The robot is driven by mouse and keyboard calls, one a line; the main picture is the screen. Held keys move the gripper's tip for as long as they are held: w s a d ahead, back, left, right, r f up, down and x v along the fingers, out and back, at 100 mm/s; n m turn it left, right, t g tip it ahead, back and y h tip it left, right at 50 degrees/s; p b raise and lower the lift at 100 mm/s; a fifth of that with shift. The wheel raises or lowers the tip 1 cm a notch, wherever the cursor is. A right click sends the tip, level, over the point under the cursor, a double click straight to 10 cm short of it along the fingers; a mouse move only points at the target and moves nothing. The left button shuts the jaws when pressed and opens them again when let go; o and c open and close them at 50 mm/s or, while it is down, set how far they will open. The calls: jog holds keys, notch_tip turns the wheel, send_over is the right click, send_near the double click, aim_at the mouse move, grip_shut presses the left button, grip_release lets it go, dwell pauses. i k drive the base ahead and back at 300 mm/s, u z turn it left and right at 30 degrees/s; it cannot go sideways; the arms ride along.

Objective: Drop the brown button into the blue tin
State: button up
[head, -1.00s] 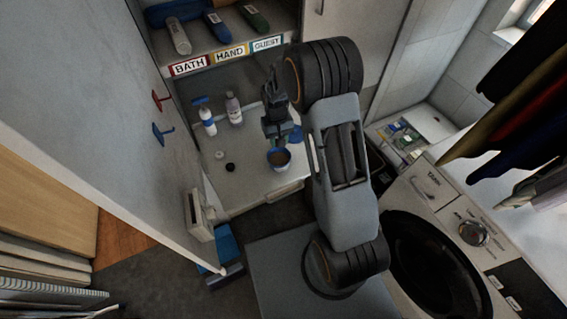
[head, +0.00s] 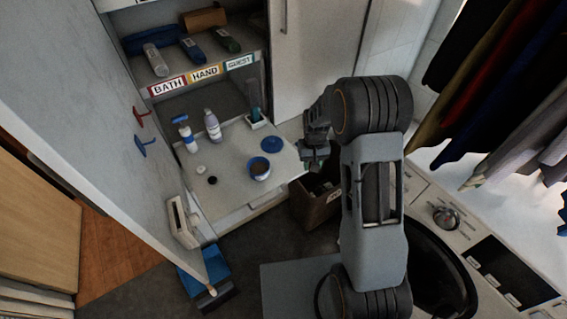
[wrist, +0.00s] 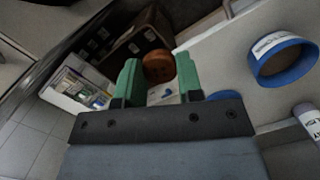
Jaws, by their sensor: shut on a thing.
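The brown button (wrist: 158,67) is round and sits between the green fingertips of my gripper (wrist: 158,80) in the wrist view. My gripper is shut on it. In the head view my gripper (head: 314,158) hangs to the right of the white shelf board, and the button cannot be made out there. The blue tin (head: 259,174) stands upright and open on the board, left of my gripper. It also shows in the wrist view (wrist: 262,70), at the right, apart from the button, with a white label and blue rim.
A blue lid (head: 271,144), a black disc (head: 212,180), a white disc (head: 201,169) and two bottles, one blue-topped (head: 187,136) and one purplish (head: 212,126), are on the board. A brown box (head: 311,205) stands below my gripper. A washing machine is at right.

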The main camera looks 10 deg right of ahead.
aim_at(263, 168)
jog(key=z, duration=0.55)
jog(key=i, duration=0.45)
jog(key=u, duration=2.25)
